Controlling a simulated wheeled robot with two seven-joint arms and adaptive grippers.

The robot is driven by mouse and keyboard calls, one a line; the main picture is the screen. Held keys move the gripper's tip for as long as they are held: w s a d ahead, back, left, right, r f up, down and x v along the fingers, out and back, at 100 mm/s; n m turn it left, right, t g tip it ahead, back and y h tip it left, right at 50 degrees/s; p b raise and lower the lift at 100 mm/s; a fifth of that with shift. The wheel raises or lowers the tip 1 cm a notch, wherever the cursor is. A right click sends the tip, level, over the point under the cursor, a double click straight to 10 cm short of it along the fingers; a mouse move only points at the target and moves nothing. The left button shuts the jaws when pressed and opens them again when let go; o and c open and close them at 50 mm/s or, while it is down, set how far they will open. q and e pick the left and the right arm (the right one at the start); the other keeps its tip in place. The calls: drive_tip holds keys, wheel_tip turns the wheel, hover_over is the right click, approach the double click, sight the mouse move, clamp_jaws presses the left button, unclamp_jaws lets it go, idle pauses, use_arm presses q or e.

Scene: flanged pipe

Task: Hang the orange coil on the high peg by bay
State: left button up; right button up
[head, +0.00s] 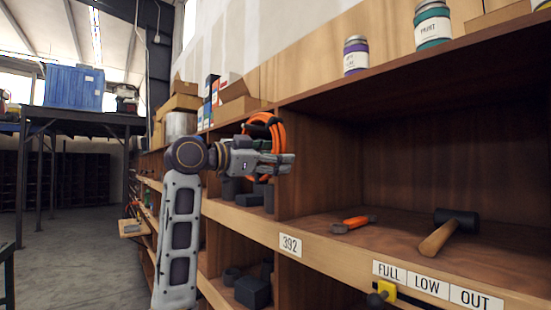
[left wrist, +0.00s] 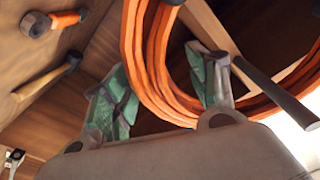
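The orange coil (head: 276,130) stands upright in front of the shelf divider, level with the upper bay. My left gripper (head: 286,163) is across its lower part, fingers pointing right. In the left wrist view the coil (left wrist: 157,65) runs between the two green-tinted fingers (left wrist: 162,88), with the right finger inside the loop. The fingers are apart with strands between them; whether they press on the coil is unclear. A dark rod (left wrist: 275,92) sticks out near a wooden post and crosses the loop's right side; I cannot tell whether the coil hangs on it. My right gripper is out of view.
The right bay holds an orange-handled hammer (head: 352,224) and a black mallet (head: 455,224). A yellow-and-dark fitting (head: 385,290) projects below. Paint cans (head: 433,25) stand on top. Floor at left is open.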

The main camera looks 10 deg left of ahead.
use_arm(q)
drive_tip(key=shift+w+f, duration=0.1)
drive_tip(key=shift+f, duration=0.05)
drive_tip(key=v, duration=1.2)
idle(0.3)
idle(0.4)
